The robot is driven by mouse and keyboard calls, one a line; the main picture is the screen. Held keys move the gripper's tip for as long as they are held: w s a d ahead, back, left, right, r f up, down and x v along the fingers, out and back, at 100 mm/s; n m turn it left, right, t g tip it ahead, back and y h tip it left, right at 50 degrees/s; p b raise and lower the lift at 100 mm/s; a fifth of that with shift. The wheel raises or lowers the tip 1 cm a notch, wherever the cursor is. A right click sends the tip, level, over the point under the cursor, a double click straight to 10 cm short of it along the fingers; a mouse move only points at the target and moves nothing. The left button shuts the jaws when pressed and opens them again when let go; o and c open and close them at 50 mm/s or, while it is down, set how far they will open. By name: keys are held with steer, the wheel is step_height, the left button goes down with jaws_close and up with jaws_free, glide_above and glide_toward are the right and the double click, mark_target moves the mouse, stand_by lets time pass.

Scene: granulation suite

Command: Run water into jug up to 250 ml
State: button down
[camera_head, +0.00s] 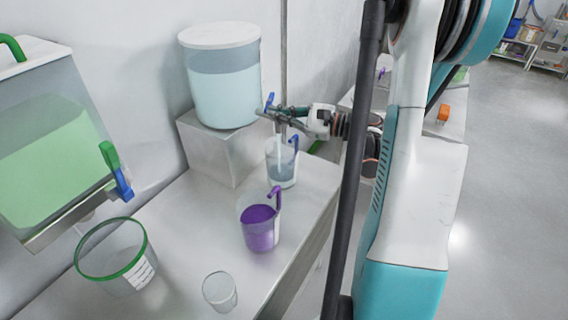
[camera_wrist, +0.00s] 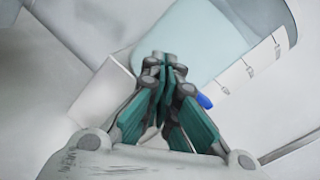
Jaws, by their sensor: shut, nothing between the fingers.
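The water tank (camera_head: 225,95) has a white lid and pale blue water, and stands on a grey block. Its tap has a blue lever (camera_head: 269,101). A clear jug with a blue handle (camera_head: 282,172) stands below the tap. A pale stream seems to fall into it, and bluish water shows in its lower part; I cannot read its marks. My gripper (camera_head: 268,112) is shut and empty, close beside the lever; I cannot tell if they touch. In the wrist view the shut fingers (camera_wrist: 163,62) lie before the tank (camera_wrist: 190,35), with the blue lever (camera_wrist: 204,101) to their right.
A purple-filled jug (camera_head: 260,228) and an empty clear beaker (camera_head: 220,290) stand nearer on the bench (camera_head: 180,230). A green-rimmed container (camera_head: 118,262) is at the left, below a tank of green liquid (camera_head: 45,150). A thin vertical pole (camera_head: 284,60) rises behind the tap.

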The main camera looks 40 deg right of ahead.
stand_by(0.4)
steer(key=shift+b+v, duration=0.4)
steer(key=shift+v, duration=1.5)
